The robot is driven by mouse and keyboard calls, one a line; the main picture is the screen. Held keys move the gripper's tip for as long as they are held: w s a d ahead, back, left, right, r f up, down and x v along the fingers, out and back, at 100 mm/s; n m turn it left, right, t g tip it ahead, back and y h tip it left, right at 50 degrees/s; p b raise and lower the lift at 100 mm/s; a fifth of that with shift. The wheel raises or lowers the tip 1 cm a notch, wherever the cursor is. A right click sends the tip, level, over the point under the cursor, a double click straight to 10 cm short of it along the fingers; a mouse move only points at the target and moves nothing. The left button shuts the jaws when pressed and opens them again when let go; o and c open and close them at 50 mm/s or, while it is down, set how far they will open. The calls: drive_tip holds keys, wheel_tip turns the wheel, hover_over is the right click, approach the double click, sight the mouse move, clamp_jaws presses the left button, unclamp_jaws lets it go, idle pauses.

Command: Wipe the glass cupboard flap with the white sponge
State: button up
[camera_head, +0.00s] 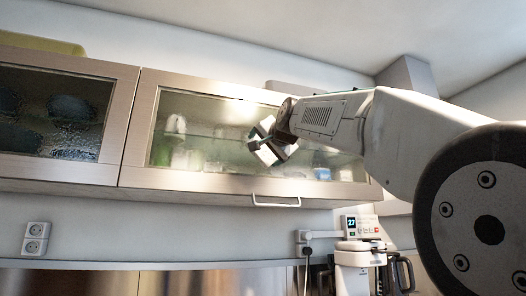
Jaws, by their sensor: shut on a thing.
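The glass cupboard flap (200,112) fills the middle of the head view, with a light wooden frame and a bar handle (276,201) below its lower edge. It is closed, and cups and glasses show dimly through it. My gripper (265,142) is in front of the right half of the glass, shut on the white sponge (268,154). The sponge looks white with dark edges and is tilted. It overlaps the glass in the picture; I cannot tell whether it touches. My arm hides the flap's upper right part.
A second glass-fronted cupboard (55,112) adjoins on the left. The space in front of the flap's left half looks clear.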

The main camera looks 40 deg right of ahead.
idle(0.3)
drive_tip(key=shift+v, duration=1.5)
